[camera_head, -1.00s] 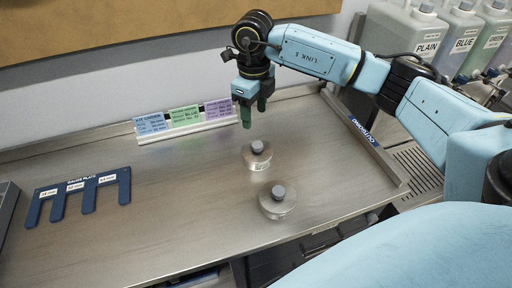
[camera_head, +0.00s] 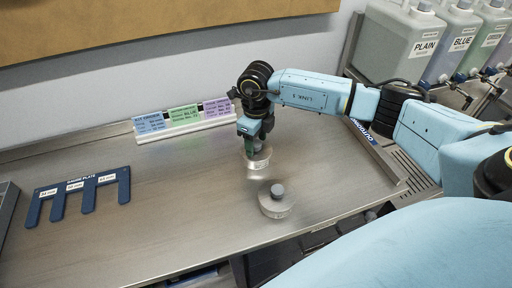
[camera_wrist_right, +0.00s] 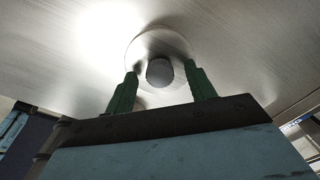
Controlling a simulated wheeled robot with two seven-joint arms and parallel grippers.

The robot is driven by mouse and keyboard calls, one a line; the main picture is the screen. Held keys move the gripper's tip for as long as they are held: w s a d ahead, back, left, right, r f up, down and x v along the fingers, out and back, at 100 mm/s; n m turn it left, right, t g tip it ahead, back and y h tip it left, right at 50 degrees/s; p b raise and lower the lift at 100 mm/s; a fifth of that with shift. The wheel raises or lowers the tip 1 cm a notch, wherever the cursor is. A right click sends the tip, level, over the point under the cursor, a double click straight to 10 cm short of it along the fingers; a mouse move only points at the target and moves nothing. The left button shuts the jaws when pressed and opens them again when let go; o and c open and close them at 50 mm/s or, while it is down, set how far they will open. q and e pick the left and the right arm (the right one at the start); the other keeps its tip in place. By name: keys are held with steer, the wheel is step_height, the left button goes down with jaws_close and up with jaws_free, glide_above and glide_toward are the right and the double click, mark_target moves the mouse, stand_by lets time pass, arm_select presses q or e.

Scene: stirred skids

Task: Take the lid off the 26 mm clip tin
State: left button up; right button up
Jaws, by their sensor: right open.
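Two round metal tins with grey knobbed lids stand on the steel bench. The far tin (camera_head: 259,163) has a white label too small to read; the near tin (camera_head: 276,207) shows a knob and a pale lid. I cannot tell which is the 26 mm one. My right gripper (camera_head: 251,147) points down over the far tin and hides its knob in the head view. In the right wrist view, the open green fingers (camera_wrist_right: 161,76) stand either side of a dark lid knob (camera_wrist_right: 159,72), apart from it. My left gripper is not in view.
A blue gauge plate (camera_head: 79,191) lies at left. Coloured cards (camera_head: 184,119) stand in a holder at the back. Jugs labelled PLAIN (camera_head: 398,42) and BLUE (camera_head: 447,42) stand at back right. The bench's middle left is clear.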

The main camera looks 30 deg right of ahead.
steer(key=shift+c, duration=0.2)
steer(key=c, duration=1)
steer(key=shift+r, duration=0.1)
